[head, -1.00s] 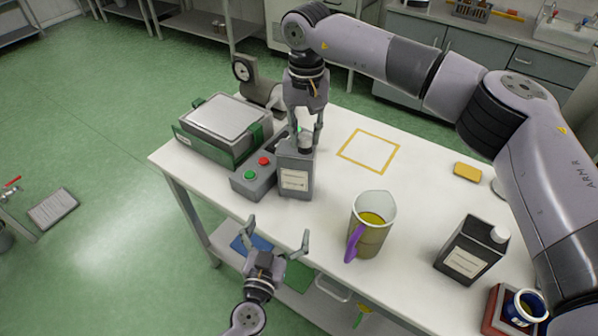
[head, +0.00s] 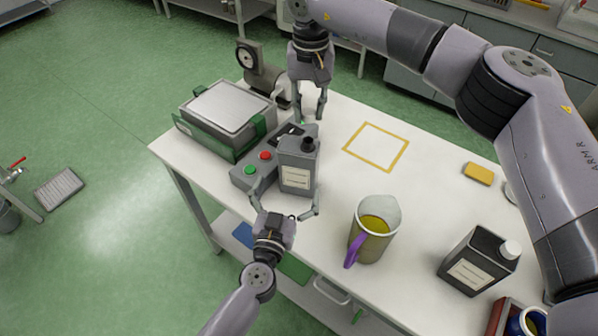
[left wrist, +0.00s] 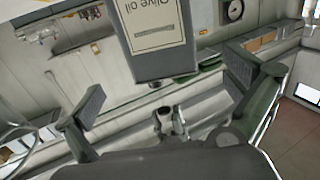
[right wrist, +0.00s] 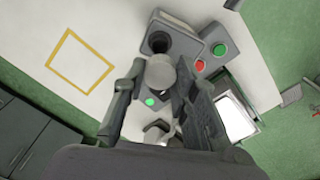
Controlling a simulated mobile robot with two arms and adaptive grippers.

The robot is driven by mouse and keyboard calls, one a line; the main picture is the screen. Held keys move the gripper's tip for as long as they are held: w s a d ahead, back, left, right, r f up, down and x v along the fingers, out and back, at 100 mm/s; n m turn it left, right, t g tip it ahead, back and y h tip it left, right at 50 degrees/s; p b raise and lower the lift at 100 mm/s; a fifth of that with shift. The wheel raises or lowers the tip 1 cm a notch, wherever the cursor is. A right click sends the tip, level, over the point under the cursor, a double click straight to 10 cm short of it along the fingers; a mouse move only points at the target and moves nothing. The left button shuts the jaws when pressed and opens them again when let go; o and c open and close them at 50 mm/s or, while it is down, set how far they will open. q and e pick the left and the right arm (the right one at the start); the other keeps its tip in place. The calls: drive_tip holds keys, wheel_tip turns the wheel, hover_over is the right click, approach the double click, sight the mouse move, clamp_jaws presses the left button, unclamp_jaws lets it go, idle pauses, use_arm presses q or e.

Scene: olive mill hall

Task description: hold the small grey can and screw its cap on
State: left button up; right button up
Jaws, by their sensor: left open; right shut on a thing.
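The small grey can (head: 297,178) stands upright on the table with its dark neck uncovered. My left gripper (head: 286,197) is open at its near side, with a finger to either side of the lower can. In the left wrist view the can (left wrist: 155,55), labelled "Olive oil", is between the spread fingers (left wrist: 165,88), with no clear contact. My right gripper (head: 310,117) is above and behind the can. In the right wrist view its fingers (right wrist: 160,88) are shut on a round grey cap (right wrist: 160,70), beside the dark neck. The head view does not show the cap clearly.
A control box (head: 248,176) with red and green buttons is close left of the can; a scale (head: 225,108) stands behind it. A jug (head: 372,230) with purple handle and a black can (head: 478,262) stand right. The yellow-outlined square (head: 377,147) is empty.

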sight(296, 166)
use_arm(q)
drive_tip(key=x, duration=0.9)
drive_tip(key=shift+w, duration=0.3)
drive_tip(key=shift+c, duration=0.4)
use_arm(e)
drive_tip(key=shift+s, duration=0.1)
use_arm(q)
drive_tip(key=c, duration=1.6)
use_arm(e)
drive_tip(key=shift+f, duration=2.45)
drive_tip(key=shift+f, duration=0.9)
drive_tip(key=shift+f, duration=0.6)
